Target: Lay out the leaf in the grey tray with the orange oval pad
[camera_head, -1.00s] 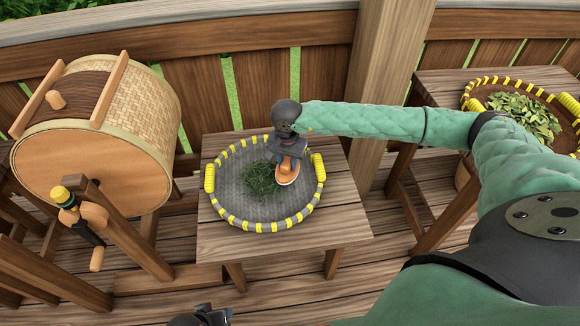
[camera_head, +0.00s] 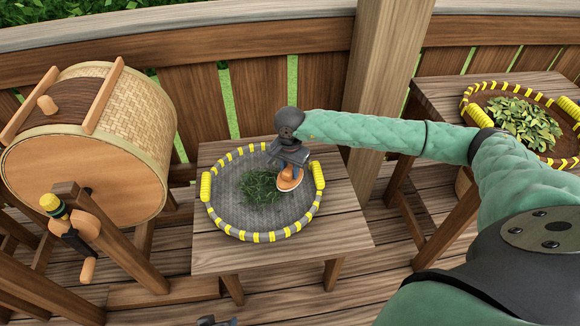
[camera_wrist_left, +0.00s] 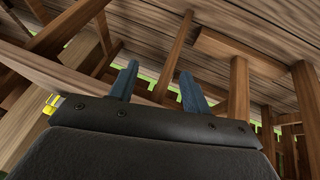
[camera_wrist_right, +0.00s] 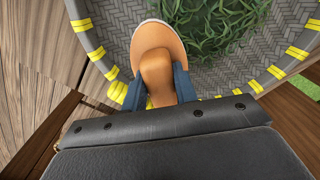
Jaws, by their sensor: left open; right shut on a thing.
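The grey tray (camera_head: 232,205) has a yellow-banded rim and stands on the middle wooden table. A heap of dark green leaf (camera_head: 261,187) lies near its middle. My right gripper (camera_head: 290,171) is shut on the orange oval pad (camera_head: 291,180) and holds it over the tray's right part, beside the leaf. In the right wrist view the pad (camera_wrist_right: 157,50) sits between the blue fingers, its far edge next to the leaf (camera_wrist_right: 215,28). Whether the pad touches the tray floor is unclear. My left gripper (camera_wrist_left: 158,88) is open and empty, low near the table's underside.
A wicker drum (camera_head: 135,110) with a crank (camera_head: 75,225) stands at the left on a wooden frame. A brown tray (camera_head: 480,95) of lighter leaves (camera_head: 525,122) is on the right table. A wooden railing and post (camera_head: 390,90) run behind.

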